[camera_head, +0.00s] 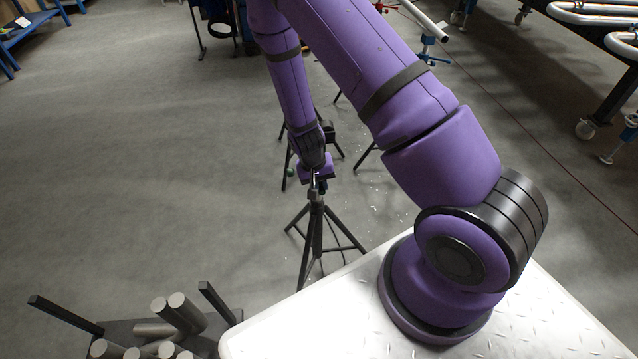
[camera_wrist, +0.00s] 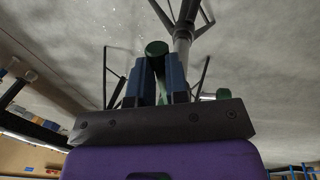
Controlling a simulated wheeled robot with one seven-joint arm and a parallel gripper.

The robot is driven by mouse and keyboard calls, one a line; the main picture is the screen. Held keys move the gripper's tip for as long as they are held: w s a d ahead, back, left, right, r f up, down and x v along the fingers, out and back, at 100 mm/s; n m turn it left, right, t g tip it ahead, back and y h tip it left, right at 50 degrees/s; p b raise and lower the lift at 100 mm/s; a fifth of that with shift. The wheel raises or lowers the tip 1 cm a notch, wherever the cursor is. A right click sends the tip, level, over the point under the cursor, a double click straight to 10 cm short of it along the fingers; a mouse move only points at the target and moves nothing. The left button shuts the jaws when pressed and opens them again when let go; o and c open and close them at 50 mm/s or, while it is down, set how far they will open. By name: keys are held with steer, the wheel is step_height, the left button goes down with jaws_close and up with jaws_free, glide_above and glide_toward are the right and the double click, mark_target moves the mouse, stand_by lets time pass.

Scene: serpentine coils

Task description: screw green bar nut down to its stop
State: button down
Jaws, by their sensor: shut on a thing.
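The green bar nut shows in the wrist view as a dark green rounded end (camera_wrist: 157,48) with a bar running down between my fingers. A grey post (camera_wrist: 183,40) of the stand rises behind in the wrist view. The thread and stop are hidden.
A rack of grey metal cylinders (camera_head: 180,310) stands at the lower left. A white tread-plate deck (camera_head: 300,335) lies under my arm. Bent pipes on a wheeled frame (camera_head: 590,18) are at the upper right. The floor to the left is clear.

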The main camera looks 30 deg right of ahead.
steer(key=shift+d, duration=0.1)
steer(key=c, duration=1.1)
jaws_free()
steer(key=r, duration=0.3)
steer(key=a+r, duration=0.1)
steer(key=r, duration=0.3)
steer(key=a+r, duration=0.1)
steer(key=r, duration=0.2)
steer(key=shift+w+r, duration=0.3)
steer(key=shift+w, duration=0.1)
steer(key=shift+r, duration=0.1)
